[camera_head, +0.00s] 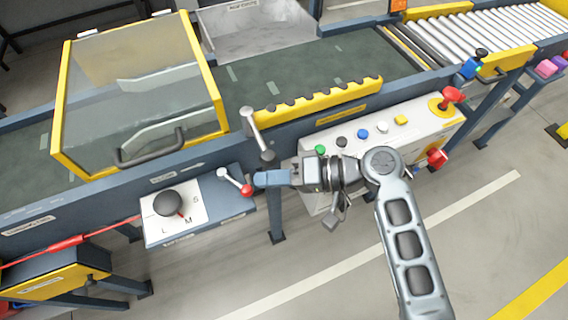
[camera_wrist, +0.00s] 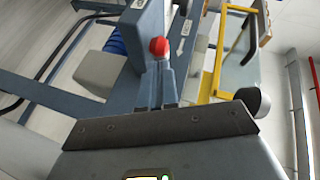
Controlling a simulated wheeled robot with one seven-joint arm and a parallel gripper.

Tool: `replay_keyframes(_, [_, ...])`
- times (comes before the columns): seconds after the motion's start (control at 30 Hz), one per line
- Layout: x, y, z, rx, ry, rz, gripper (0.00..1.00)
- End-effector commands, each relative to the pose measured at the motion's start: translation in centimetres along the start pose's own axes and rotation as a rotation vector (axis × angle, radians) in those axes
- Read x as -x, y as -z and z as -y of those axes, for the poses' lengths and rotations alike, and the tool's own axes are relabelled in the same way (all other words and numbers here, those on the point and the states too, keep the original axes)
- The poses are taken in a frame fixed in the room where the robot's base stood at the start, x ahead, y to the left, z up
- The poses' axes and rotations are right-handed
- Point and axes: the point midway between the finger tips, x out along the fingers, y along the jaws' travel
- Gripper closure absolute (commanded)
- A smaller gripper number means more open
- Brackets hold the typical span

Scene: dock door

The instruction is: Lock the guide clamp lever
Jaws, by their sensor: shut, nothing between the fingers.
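A short silver lever with a red ball knob (camera_head: 246,190) sits at the right end of a blue-grey panel (camera_head: 205,222), beside a black dial. The red ball (camera_wrist: 159,46) also shows in the wrist view, straight beyond the fingertips. My gripper (camera_head: 258,179) is shut and empty, just right of the red ball; whether it touches is unclear. In the wrist view its fingers (camera_wrist: 158,88) are together. A second silver lever (camera_head: 255,130) with a dark knob stands at the left end of the yellow guide rail (camera_head: 318,101). Which one is the guide clamp lever is not readable.
The black dial (camera_head: 167,203) has size letters around it. A yellow-framed clear guard (camera_head: 140,95) stands over the belt at left. A button box (camera_head: 385,135) with a red emergency knob (camera_head: 452,95) is right, near my arm. Open floor lies in front.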

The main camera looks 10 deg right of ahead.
Motion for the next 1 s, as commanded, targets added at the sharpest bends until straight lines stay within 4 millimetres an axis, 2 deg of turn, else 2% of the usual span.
replay_keyframes(0.47, [-0.3,-0.4,0.0,-0.001,-0.001,-0.002,1.00])
replay_keyframes(1.0, [-0.5,-1.3,0.4,-0.028,-0.026,-0.088,1.00])
